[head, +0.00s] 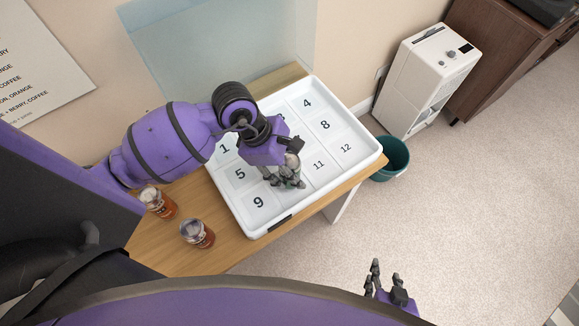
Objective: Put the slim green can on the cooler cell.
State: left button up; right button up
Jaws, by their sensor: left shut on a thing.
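A white tray (376,161) with numbered cells, the cooler, lies on the wooden table. My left gripper (289,182) is over its middle, around the spot between 9 and 11. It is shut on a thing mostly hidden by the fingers. Numbers 1, 4, 5, 8, 9, 11 and 12 are readable; my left arm covers other cells. My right gripper (386,279) is empty and open, low in the picture, away from the table.
Two glass jars with amber contents, one nearer the wall (158,202) and one nearer the front (198,234), stand on the table (180,260) left of the tray. A teal bin (391,160), a white appliance (425,80) and a brown cabinet (495,50) stand beyond. Carpet at right is clear.

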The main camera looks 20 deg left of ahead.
pick_arm(q)
jog(key=o, duration=1.4)
jog(key=v, duration=1.2)
jog(key=shift+d, duration=0.15)
